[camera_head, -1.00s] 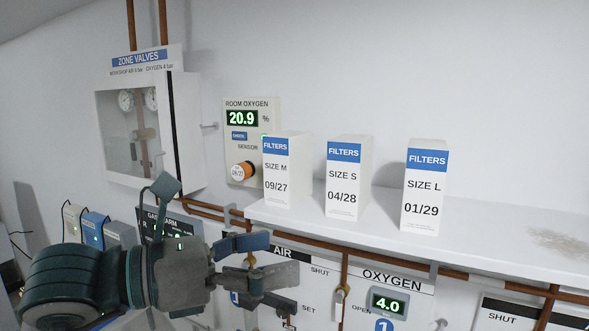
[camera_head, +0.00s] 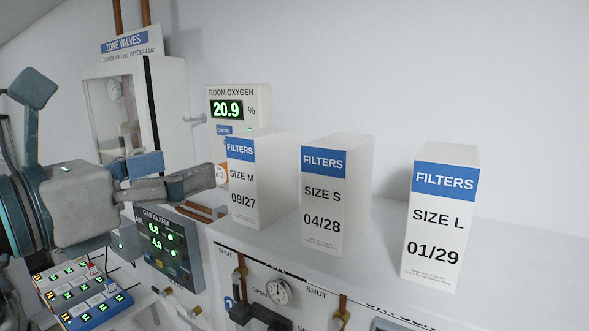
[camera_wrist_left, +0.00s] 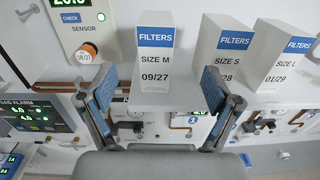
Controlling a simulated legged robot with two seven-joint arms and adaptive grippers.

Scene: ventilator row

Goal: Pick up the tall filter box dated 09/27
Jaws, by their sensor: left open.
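The tall filter box dated 09/27 (camera_head: 243,190) is white with a blue FILTERS band and reads SIZE M. It stands upright at the left end of the white shelf (camera_head: 440,305). My left gripper (camera_head: 188,172) is open just left of this box in the head view. In the left wrist view the box (camera_wrist_left: 154,60) shows beyond and between the two spread fingers (camera_wrist_left: 158,90), apart from them. The box dated 04/28, SIZE S (camera_head: 323,200), and the box dated 01/29, SIZE L (camera_head: 440,220), stand to its right. My right gripper is not in view.
The room oxygen panel (camera_head: 240,103) is on the wall behind the 09/27 box, its sensor partly hidden. The zone valves cabinet (camera_head: 165,100) is at the left. The gas alarm (camera_head: 165,245) sits below my left gripper. Gaps separate the boxes.

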